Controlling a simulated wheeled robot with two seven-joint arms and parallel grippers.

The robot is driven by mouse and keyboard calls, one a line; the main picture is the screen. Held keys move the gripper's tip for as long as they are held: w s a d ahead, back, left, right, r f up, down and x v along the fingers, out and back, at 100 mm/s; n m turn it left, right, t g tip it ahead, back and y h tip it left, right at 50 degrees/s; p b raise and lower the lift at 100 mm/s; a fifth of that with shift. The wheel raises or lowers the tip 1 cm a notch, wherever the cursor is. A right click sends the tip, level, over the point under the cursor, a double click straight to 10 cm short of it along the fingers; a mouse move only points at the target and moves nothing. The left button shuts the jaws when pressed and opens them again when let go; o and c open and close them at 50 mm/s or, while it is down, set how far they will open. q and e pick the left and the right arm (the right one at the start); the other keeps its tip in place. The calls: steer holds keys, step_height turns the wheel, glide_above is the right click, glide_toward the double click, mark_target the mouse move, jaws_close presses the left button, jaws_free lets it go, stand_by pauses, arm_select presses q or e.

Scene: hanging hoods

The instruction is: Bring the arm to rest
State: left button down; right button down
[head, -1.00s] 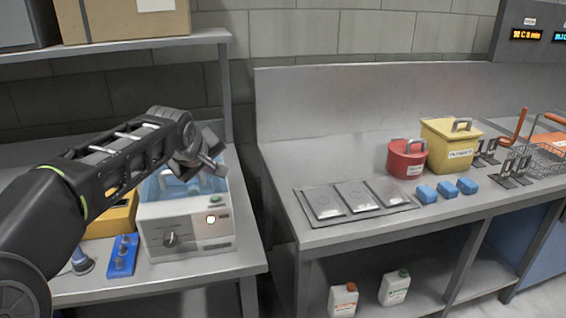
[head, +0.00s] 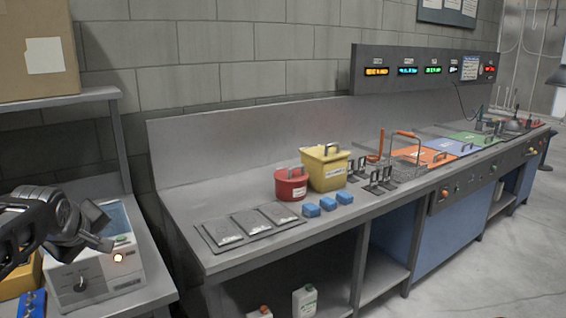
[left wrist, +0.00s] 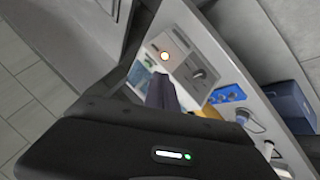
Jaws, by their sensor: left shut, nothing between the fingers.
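My left gripper (head: 100,241) is at the lower left of the head view, in front of a white bench-top bath (head: 128,270). Its fingers are shut with nothing between them. Part of the bath's blue inside shows behind the gripper. In the left wrist view the shut fingers (left wrist: 161,92) point towards the bath's front panel (left wrist: 190,75), where a small lamp glows orange. Whether the gripper touches the bath I cannot tell, but it seems apart from it. My right gripper is not in view.
A blue block with knobs (head: 33,303) lies left of the bath. A shelf (head: 60,101) with a cardboard box (head: 35,50) stands above. The right-hand bench holds flat plates (head: 250,223), a red pot (head: 290,184), a yellow bucket (head: 325,169) and blue blocks (head: 328,204). A gap separates the benches.

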arm_select(q)
steer(key=w+d+f+m+t+h, duration=0.1)
steer(key=w+d+f+m, duration=0.15)
steer(key=f, duration=0.25)
steer(key=w+d+f+m+t+h, duration=0.1)
steer(key=w+d+f+m, duration=0.15)
steer(key=f, duration=0.25)
steer(key=s+d+f+m+g+h, duration=0.1)
steer(key=s+d+f+h, duration=0.1)
steer(key=d+f, duration=0.65)
steer(key=s+d+f+m+g+h, duration=0.1)
steer(key=s+d+f+m, duration=0.15)
steer(key=f, duration=1.05)
steer(key=s+d+f+g, duration=0.2)
steer(key=s+d+f, duration=0.4)
steer(key=s, duration=0.3)
steer(key=s+d+f+m+g+h, duration=0.1)
steer(key=s+d+f+g, duration=0.2)
steer(key=s+d+f, duration=0.4)
steer(key=s+d+f+m+g+h, duration=0.1)
steer(key=s+d+f, duration=0.5)
steer(key=s, duration=0.6)
step_height(320, 180, down, 2)
steer(key=shift+s+d+f+g, duration=0.1)
steer(key=shift+s+d+g, duration=0.1)
steer(key=shift+g, duration=0.7)
